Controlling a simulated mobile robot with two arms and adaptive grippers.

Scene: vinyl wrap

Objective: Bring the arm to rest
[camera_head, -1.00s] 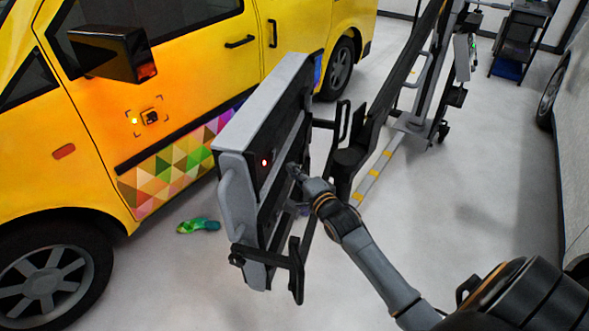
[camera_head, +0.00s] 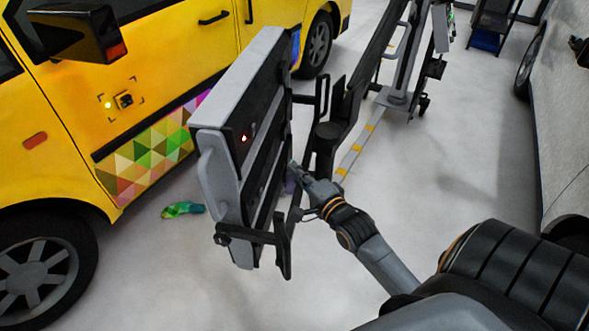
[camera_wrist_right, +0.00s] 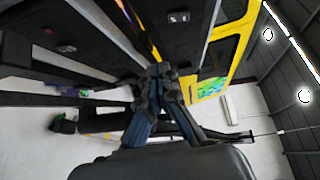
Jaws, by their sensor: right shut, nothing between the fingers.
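My right arm comes in from the lower right in the head view. My right gripper (camera_head: 294,176) is at the back of the grey and black panel unit (camera_head: 207,170), close to its black bars; I cannot tell whether it touches them. In the right wrist view, the fingers of my right gripper (camera_wrist_right: 160,72) are together with nothing between them. A red light (camera_head: 243,138) glows on the panel unit. My left gripper is not in view.
A yellow van (camera_head: 150,75) with a coloured triangle pattern stands at the left. A black and grey stand (camera_head: 396,96) supports the unit. A green crumpled piece (camera_head: 183,210) lies on the floor. Floor at the centre right is clear; a grey vehicle (camera_head: 560,120) stands at the right edge.

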